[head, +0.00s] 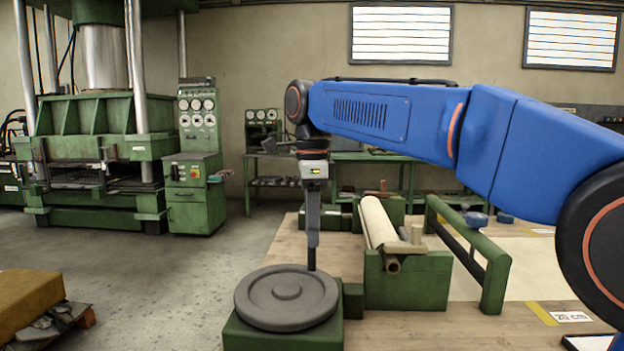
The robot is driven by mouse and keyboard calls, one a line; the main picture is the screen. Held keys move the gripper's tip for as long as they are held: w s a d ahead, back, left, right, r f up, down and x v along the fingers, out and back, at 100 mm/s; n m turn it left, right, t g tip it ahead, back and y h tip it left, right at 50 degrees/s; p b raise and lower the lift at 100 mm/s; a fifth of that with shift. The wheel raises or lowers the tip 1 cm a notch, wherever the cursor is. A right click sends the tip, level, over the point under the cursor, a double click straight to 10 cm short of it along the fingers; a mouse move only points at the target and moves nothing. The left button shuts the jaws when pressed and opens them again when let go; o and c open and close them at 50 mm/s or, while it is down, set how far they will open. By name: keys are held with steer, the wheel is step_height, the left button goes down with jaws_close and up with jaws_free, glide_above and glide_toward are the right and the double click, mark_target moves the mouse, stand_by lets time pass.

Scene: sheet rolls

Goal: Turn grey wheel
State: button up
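The grey wheel (258,301) is a flat round disc with a raised hub, lying level on a green block (330,335) at the front of the wooden table. My gripper (312,262) points straight down from my blue arm. Its dark fingertip end is at the wheel's far right part, overlapping the wheel's edge in the picture. Whether it touches the wheel cannot be told. The fingers show edge-on as one narrow shape, so their opening is hidden.
Right of the wheel, a cream sheet roll (377,222) rests in a green cradle (408,285). A green rail frame (495,270) stands beside it. A green press (90,140) and control cabinet (195,190) stand at the back left. Open floor lies left of the table.

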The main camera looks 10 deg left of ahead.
step_height(320, 180, up, 12)
stand_by(0.4)
steer(key=shift+r, duration=0.1)
steer(key=shift+s, duration=0.1)
stand_by(1.2)
